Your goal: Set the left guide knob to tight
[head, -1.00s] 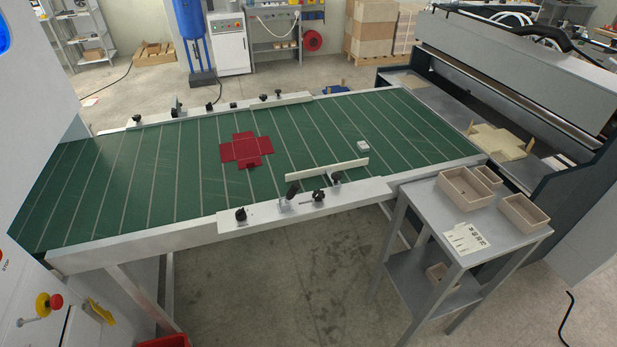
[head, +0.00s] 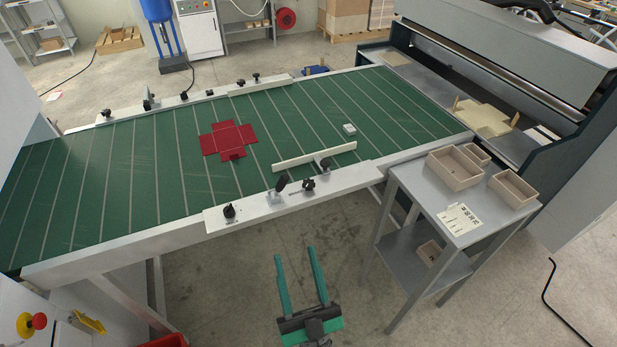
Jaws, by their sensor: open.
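Several black guide knobs sit on the near rail (head: 250,214) of the green belt table: a left one (head: 229,211), a middle one (head: 308,185) and one by the guide bar (head: 324,164). A black lever handle (head: 281,183) stands between the first two. More black knobs (head: 239,83) sit on the far rail. The knobs' settings are too small to read. My gripper (head: 297,250) is open and empty, below the near rail in the picture. Its two green fingers point toward the rail, apart from the knobs.
A red flat box blank (head: 228,139) and a small white block (head: 349,128) lie on the green belt (head: 150,170). A grey side table (head: 425,200) with beige trays (head: 453,168) stands at right. A red emergency button (head: 39,321) is at lower left. Floor before the rail is open.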

